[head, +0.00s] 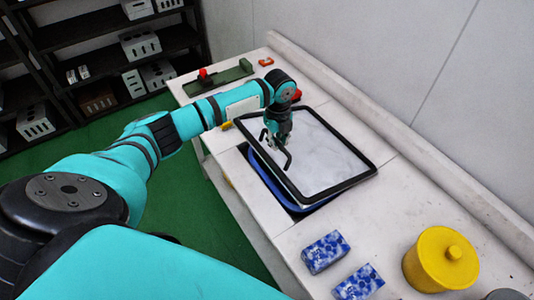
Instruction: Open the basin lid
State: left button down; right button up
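The basin lid (335,160) is a whitish pane in a black frame, at the middle of the head view. It sits over a blue basin (262,176) set in the white table, and the blue rim shows along the lid's left and lower edges. My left gripper (276,150) points down at the lid's left part, beside a dark bent bar that may be the lid's handle or a finger. Whether the fingers grip anything is too small to tell. The basin's inside is mostly hidden. My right gripper is out of view.
Two blue-and-white boxes (325,252) and a yellow lidded pot (440,260) stand on the table at the lower right. A green fixture (220,78) with a red knob lies at the far end. A wall runs along the right side, and dark shelves (95,50) stand at upper left.

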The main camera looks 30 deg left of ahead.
pick_arm(q)
jog(key=shift+w+d+r, duration=0.2)
jog(key=shift+w+r, duration=0.15)
jog(key=shift+r, duration=0.3)
jog(key=w+r+p, duration=0.1)
jog(key=w+d+r+p, duration=0.1)
jog(key=r, duration=0.1)
jog(key=shift+w+r, duration=0.1)
jog(key=shift+r, duration=0.2)
jog(key=shift+w+d+r, duration=0.25)
jog(key=shift+w+r, duration=0.4)
jog(key=shift+r, duration=0.15)
jog(key=shift+w+d+r, duration=0.2)
jog(key=shift+w+r, duration=0.4)
jog(key=shift+r, duration=0.2)
